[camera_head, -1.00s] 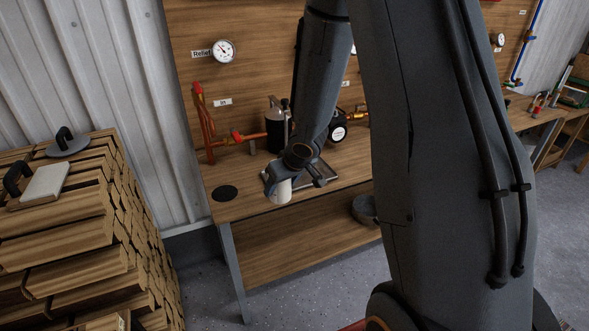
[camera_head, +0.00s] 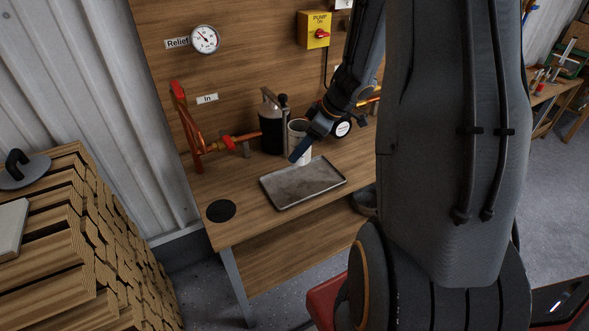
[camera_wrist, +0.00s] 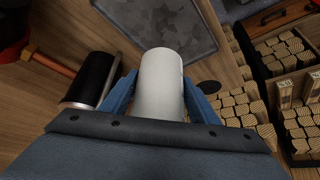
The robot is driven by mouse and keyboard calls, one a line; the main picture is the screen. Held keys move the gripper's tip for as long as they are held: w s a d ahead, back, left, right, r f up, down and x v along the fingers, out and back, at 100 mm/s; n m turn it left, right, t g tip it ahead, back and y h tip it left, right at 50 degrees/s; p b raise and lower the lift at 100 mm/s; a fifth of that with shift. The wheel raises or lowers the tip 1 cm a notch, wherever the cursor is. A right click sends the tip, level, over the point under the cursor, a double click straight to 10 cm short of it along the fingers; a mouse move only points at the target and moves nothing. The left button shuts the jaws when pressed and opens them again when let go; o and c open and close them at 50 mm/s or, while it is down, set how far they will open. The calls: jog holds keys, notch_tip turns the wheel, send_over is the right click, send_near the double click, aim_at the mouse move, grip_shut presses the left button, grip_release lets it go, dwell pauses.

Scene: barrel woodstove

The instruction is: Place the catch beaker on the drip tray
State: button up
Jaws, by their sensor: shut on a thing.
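The white catch beaker (camera_head: 297,128) is held by my gripper (camera_head: 304,144) over the workbench, at the back edge of the drip tray in the head view. The beaker also fills the middle of the wrist view (camera_wrist: 160,80), with a blue finger on each side, so my gripper (camera_wrist: 160,98) is shut on it. The drip tray (camera_head: 290,200) is a grey, shallow rectangle lying empty on the bench. It shows beyond the beaker in the wrist view (camera_wrist: 170,22). I cannot tell how high the beaker is above the bench.
A dark canister (camera_head: 272,128) stands close to the left of the beaker, with red-handled copper piping (camera_head: 190,135) further left. A round gauge (camera_head: 343,128) is just right of my gripper. A black disc (camera_head: 221,210) lies front left.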

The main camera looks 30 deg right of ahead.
jog(key=shift+d, duration=0.35)
notch_tip(320, 180, down, 6)
jog(key=shift+d+r, duration=0.15)
notch_tip(320, 180, down, 4)
jog(key=shift+r+b, duration=0.1)
jog(key=shift+b, duration=0.2)
jog(key=shift+f, duration=0.2)
jog(key=shift+c, duration=0.6)
jog(key=o, duration=1.5)
jog(key=shift+o, duration=0.2)
